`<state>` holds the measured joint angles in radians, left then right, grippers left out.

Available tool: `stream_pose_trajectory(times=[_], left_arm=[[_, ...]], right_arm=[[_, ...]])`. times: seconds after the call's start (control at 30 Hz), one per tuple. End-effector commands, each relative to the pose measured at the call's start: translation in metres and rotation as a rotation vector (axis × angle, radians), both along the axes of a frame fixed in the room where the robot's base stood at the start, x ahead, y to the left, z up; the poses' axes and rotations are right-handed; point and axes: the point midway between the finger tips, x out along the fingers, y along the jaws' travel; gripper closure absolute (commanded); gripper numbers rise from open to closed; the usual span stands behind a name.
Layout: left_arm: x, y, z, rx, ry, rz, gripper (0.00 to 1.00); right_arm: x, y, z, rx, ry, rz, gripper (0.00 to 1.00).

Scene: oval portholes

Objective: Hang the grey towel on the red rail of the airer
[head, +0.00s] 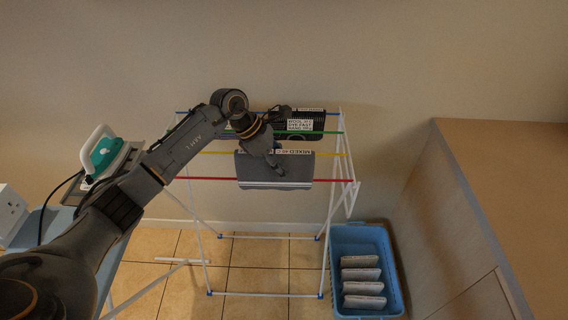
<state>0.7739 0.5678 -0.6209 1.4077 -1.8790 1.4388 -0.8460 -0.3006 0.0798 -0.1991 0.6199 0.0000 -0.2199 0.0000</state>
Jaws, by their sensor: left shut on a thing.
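The grey towel (250,170) is in the middle of the head view, at the front of the airer, with a white stripe along its lower edge and a white label at its top. My left gripper (277,168) is shut on it from above. The towel covers the middle of the red rail (208,179), which shows on both sides of it. I cannot tell whether the towel rests on the rail or is held above it. The airer (331,212) stands upright on white legs. My right gripper is not in view.
A dark cloth with a white label (300,125) hangs at the back rails. The yellow rail (330,154) is behind the red one. A blue basket (390,245) with several folded pale items stands right, beside a wooden cabinet (480,200). A green-and-white iron (103,152) is at left.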

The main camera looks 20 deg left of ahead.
Motion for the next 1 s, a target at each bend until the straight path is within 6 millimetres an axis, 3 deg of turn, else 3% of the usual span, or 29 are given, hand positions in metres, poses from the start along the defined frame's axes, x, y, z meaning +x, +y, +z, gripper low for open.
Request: stream_pose_trajectory(times=[1.0], left_arm=[[0.001, 0.0, -0.08, -0.002, -0.001, 0.001, 1.0]], right_arm=[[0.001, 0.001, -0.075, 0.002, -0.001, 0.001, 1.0]])
